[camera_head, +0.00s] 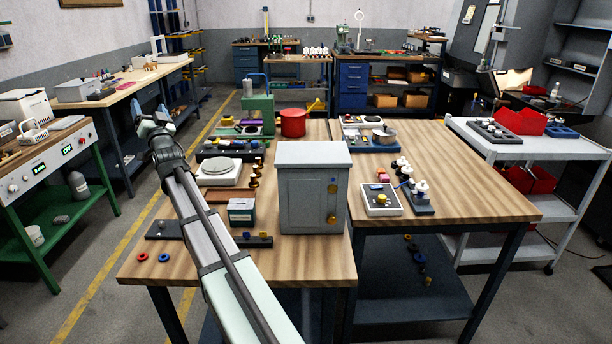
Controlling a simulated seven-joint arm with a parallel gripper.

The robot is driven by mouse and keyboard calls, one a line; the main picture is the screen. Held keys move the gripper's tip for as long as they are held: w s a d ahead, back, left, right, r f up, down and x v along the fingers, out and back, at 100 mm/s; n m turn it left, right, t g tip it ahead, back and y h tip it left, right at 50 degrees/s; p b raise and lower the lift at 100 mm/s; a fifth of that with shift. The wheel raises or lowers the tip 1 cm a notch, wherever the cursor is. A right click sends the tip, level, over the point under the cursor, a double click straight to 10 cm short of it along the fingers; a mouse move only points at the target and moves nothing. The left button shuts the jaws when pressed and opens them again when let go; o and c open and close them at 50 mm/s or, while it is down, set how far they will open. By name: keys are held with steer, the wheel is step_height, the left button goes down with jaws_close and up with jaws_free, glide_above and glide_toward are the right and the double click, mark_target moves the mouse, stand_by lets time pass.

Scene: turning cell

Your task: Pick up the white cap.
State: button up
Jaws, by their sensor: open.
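Small white pieces stand on a dark strip (424,208) at the right part of the wooden table. One white piece (421,187) at the strip's near end looks like a white cap; I cannot tell for certain which piece is the cap. My gripper (151,112) is open and raised at the left, beyond the table's left edge. Nothing shows between its fingers. It is far from the white pieces, with the grey cabinet standing between my arm and them.
The grey cabinet (312,190) stands tall mid-table. The table's right front (490,205) is clear.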

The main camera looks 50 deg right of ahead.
steer(key=s+d+r+m+g+h, duration=0.1)
steer(key=s+d+r+g+h, duration=0.15)
steer(key=s+d, duration=0.7)
steer(key=s+d+r+m+g+h, duration=0.1)
steer(key=s+d+h, duration=0.25)
steer(key=d, duration=1.25)
steer(key=s+d+r+m+g+h, duration=0.1)
steer(key=s+d+g+h, duration=0.15)
steer(key=s+d, duration=0.7)
steer(key=s+d+f+g, duration=0.3)
steer(key=s+d, duration=0.4)
steer(key=d, duration=0.4)
steer(key=s+d+f+g, duration=0.35)
steer(key=s+d, duration=0.25)
steer(key=d, duration=0.4)
steer(key=n+g+y, duration=0.2)
steer(key=g+y, duration=0.5)
steer(key=y, duration=0.3)
glide_toward(424, 182)
steer(key=x, duration=0.4)
steer(key=shift+w+d+f, duration=0.15)
steer(key=shift+w+d, duration=0.1)
steer(key=shift+x, duration=2.6)
steer(key=shift+s+a+f, duration=0.1)
steer(key=shift+s+a, duration=0.05)
steer(key=shift+s, duration=0.1)
